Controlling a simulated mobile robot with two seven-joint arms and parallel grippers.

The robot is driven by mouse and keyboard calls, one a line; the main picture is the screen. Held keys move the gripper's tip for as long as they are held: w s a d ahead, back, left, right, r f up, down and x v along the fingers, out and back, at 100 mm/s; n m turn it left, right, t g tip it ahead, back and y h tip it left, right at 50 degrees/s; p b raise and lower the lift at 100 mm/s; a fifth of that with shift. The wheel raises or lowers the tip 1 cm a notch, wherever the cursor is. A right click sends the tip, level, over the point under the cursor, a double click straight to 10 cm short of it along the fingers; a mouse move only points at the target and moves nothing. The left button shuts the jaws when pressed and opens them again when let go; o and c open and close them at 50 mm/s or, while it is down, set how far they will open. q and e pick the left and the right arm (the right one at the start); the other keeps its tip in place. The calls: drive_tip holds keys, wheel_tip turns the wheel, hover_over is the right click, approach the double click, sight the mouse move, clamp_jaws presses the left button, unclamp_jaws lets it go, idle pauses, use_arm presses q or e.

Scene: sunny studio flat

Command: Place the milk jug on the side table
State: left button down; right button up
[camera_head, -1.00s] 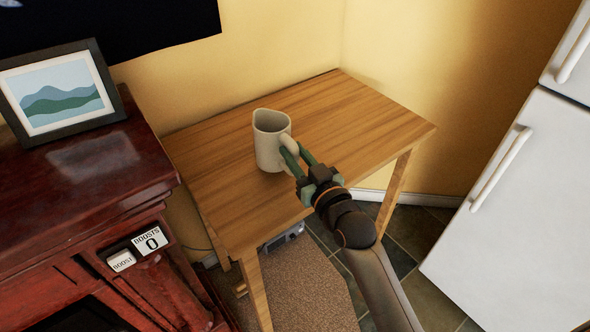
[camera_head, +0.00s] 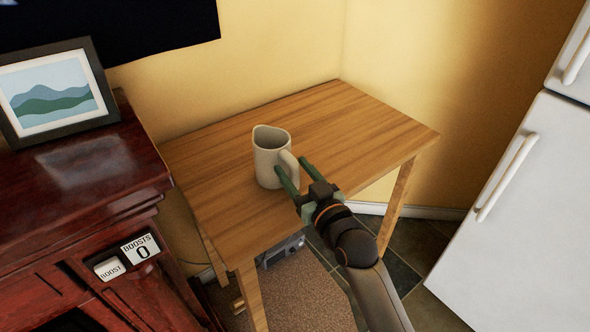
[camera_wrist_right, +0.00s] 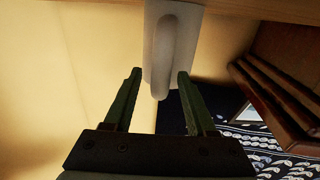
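The milk jug (camera_head: 268,158), pale cream with a handle on its right side, stands upright on the wooden side table (camera_head: 348,118), near its left middle. My right gripper (camera_head: 294,172) is beside the handle, its green fingers spread apart. In the right wrist view the jug's handle (camera_wrist_right: 163,50) lies ahead of the open fingers (camera_wrist_right: 156,88), in the gap between them and not gripped. Whether a finger touches the jug is not clear. My left gripper is in neither view.
A dark red wooden cabinet (camera_head: 75,190) with a framed picture (camera_head: 55,95) stands at the left. A white fridge (camera_head: 510,220) is at the right. The back and right of the table top are bare. A grey device (camera_head: 282,250) is under the table.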

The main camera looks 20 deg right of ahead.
drive_tip(key=shift+r, duration=0.15)
drive_tip(key=s+d, duration=0.2)
drive_tip(key=s, duration=1)
drive_tip(key=s+a+f+g, duration=0.1)
drive_tip(key=s+f+g, duration=0.3)
drive_tip(key=f, duration=0.8)
drive_tip(key=s+a+f+g, duration=0.2)
drive_tip(key=s+f+g, duration=0.2)
drive_tip(key=f, duration=0.9)
drive_tip(key=s, duration=0.3)
drive_tip(key=shift+s+a+f+n+g+p, duration=0.15)
drive_tip(key=shift+a+f+n+g+p, duration=0.1)
drive_tip(key=shift+f+n+g+p, duration=0.1)
drive_tip(key=shift+c, duration=0.6)
drive_tip(key=shift+d, duration=0.1)
